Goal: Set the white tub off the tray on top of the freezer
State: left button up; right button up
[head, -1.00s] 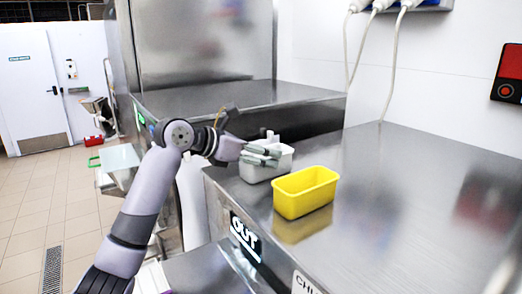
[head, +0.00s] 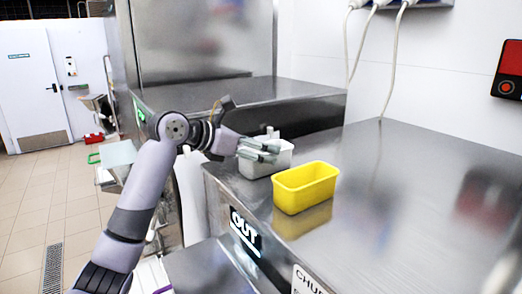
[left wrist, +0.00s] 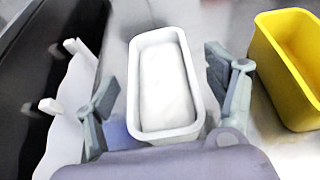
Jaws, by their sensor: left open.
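The white tub (head: 265,160) stands upright on the steel freezer top, close to its left edge; a pale white fill shows inside it in the left wrist view (left wrist: 166,85). My left gripper (head: 261,150) is at the tub in the head view, its fingers partly covering it. In the left wrist view my left gripper (left wrist: 158,80) is open, with one finger on each side of the tub and small gaps between. No tray shows under the tub. My right gripper is not in view.
A yellow tub (head: 305,187) stands close to the right of the white tub. The steel top (head: 420,190) is clear further right. A taller steel unit (head: 240,95) stands behind. White cables (head: 392,60) hang at the back wall.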

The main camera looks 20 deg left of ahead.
pick_arm(q)
jog(key=b+v, duration=0.4)
jog(key=v, duration=0.7)
